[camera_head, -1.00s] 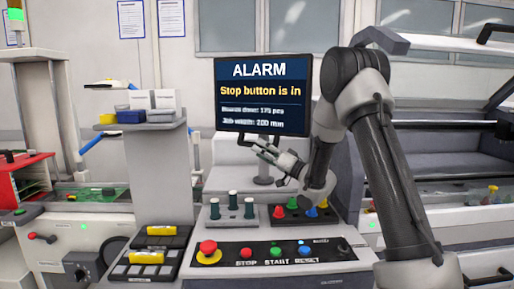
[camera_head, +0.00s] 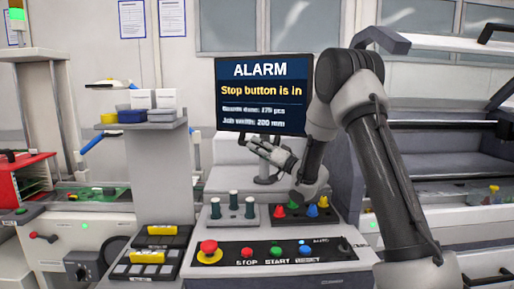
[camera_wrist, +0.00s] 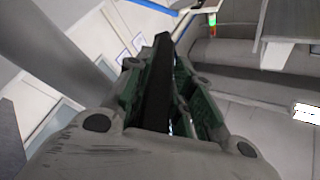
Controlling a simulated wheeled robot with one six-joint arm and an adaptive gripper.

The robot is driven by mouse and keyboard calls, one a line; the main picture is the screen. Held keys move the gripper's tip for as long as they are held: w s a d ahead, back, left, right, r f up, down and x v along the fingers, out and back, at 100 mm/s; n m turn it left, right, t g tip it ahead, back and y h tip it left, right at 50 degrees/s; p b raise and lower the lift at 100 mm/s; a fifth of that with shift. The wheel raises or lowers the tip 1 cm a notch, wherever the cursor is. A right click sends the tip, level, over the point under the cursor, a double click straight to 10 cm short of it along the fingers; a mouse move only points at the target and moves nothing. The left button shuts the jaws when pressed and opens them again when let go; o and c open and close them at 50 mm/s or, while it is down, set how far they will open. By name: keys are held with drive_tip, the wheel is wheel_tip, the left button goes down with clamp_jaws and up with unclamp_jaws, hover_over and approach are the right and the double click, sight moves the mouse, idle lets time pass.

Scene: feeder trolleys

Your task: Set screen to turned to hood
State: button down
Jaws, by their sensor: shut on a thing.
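The screen (camera_head: 262,92) is a dark, upright monitor on a stand at the middle of the head view. It reads "ALARM" and "Stop button is in". Its face is turned mostly toward my head camera. My gripper (camera_head: 258,146) is at its lower edge, shut on a dark part there. In the wrist view, a dark bar (camera_wrist: 157,80), seen edge-on, lies between the green-lined fingers. I cannot tell whether it is the screen's frame or a handle on it. A grey machine with a hood-like cover (camera_head: 440,101) stands at the right, partly hidden by my arm.
Below the screen is a console with a red stop button (camera_head: 208,247) on a yellow base and smaller buttons. Dark green pegs (camera_head: 233,201) and coloured cones (camera_head: 312,210) stand behind it. A grey shelf with boxes (camera_head: 157,136) is at the left.

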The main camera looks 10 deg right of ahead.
drive_tip(key=shift+s+d+n+g+y, duration=0.2)
drive_tip(key=shift+d+n+g+y, duration=0.45)
drive_tip(key=shift+g+y, duration=0.3)
drive_tip(key=shift+s+d+n+g+y, duration=0.15)
drive_tip(key=shift+n+g+y, duration=0.35)
drive_tip(key=shift+g, duration=0.15)
drive_tip(key=shift+s+d+n+g+y, duration=0.15)
drive_tip(key=shift+n+g+y, duration=0.25)
drive_tip(key=shift+g, duration=0.2)
drive_tip(key=c, duration=1.2)
unclamp_jaws()
drive_tip(key=shift+c, duration=0.2)
